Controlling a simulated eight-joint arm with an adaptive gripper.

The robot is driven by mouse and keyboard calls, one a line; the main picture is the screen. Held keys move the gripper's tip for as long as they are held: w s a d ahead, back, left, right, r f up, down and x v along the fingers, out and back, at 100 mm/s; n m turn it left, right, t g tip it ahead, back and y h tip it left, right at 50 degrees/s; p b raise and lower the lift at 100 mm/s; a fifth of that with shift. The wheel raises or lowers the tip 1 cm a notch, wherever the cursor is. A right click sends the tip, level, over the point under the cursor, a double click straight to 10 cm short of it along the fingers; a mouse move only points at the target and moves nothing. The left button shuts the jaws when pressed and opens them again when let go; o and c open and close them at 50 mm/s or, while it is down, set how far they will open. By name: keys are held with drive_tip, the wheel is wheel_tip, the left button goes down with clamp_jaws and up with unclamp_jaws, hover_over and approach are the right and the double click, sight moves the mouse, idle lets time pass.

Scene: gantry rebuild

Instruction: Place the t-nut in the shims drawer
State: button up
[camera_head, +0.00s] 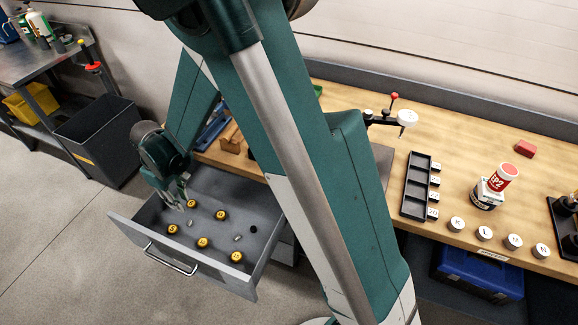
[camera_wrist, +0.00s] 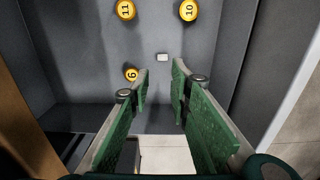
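The open grey drawer (camera_head: 205,268) pulls out from under the wooden bench; I cannot read a label on it. My gripper (camera_head: 180,200) is over its left part. In the wrist view my gripper (camera_wrist: 161,95) has its green-padded fingers apart, with nothing between them. A small pale block (camera_wrist: 162,57), perhaps the t-nut, lies on the drawer floor beyond the fingertips. In the head view small grey pieces lie in the drawer, one near the middle (camera_head: 237,237) and one further left (camera_head: 190,222). I cannot tell which is the t-nut.
Several yellow numbered discs (camera_head: 203,242) lie in the drawer; the wrist view shows 11 (camera_wrist: 125,10), 10 (camera_wrist: 188,11) and 6 (camera_wrist: 131,74). The bench (camera_head: 345,95) holds a black compartment tray (camera_head: 406,192), lettered round lids (camera_head: 485,233) and a stacked can (camera_head: 503,175). My arm hides the bench's middle.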

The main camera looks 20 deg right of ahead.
drive_tip(key=s+d+r+m+t, duration=0.2)
drive_tip(key=s+d+r, duration=0.1)
drive_tip(key=d+r, duration=0.65)
drive_tip(key=s+d+r+m+t, duration=0.15)
drive_tip(key=s+d+r, duration=0.25)
drive_tip(key=d+r, duration=0.6)
drive_tip(key=s+d+r+m+t, duration=0.1)
drive_tip(key=s+d+r+m, duration=0.1)
drive_tip(key=s+d, duration=0.5)
drive_tip(key=s+d+r+m+t, duration=0.2)
drive_tip(key=s+d+r+m, duration=0.1)
drive_tip(key=s+d+r, duration=0.2)
drive_tip(key=s+d, duration=0.2)
drive_tip(key=s, duration=0.2)
drive_tip(key=shift+d+r, duration=0.2)
drive_tip(key=shift+t, duration=0.25)
idle(0.5)
